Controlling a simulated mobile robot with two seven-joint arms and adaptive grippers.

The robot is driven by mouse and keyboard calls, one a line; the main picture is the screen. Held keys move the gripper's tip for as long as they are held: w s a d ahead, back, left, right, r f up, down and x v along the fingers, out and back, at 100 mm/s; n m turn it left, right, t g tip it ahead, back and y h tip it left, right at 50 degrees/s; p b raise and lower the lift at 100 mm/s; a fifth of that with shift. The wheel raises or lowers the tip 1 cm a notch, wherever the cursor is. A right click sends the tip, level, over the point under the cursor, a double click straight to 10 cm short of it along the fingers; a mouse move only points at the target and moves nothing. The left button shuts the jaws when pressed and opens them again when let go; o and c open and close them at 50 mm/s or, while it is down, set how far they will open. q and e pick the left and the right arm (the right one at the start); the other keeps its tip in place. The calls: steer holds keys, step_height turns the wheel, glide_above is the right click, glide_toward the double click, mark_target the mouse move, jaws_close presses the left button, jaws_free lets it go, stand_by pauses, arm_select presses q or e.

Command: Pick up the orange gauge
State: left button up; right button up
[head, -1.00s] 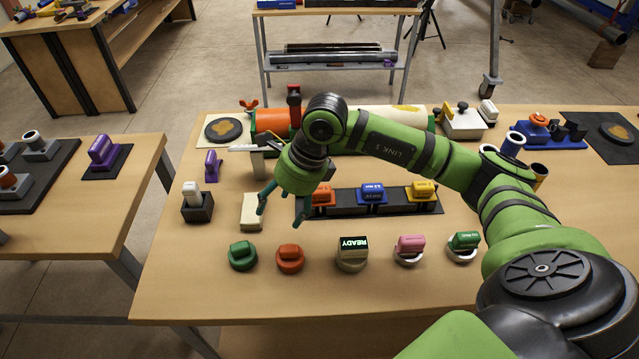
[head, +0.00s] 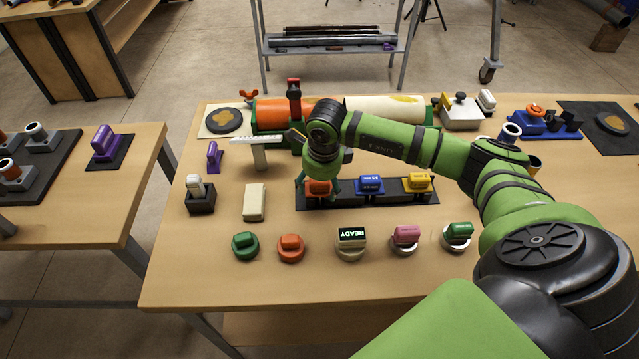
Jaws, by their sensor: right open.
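The orange gauge (head: 319,188) sits in the left place of a black rack (head: 345,200), with a blue gauge (head: 370,185) and a yellow gauge (head: 418,182) to its right. My right gripper (head: 321,181) points down right over the orange gauge, with its fingers open at either side of it. The gripper and wrist hide the gauge's upper part, and I cannot tell whether the fingers touch it. My left gripper is out of view.
A row of round-based pieces stands in front, among them an orange one (head: 291,247) and a READY display (head: 352,240). A cream block (head: 254,202) lies left of the rack. An orange pipe (head: 275,113) lies behind. The table's front strip is clear.

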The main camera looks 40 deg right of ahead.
steer(key=c, duration=1.3)
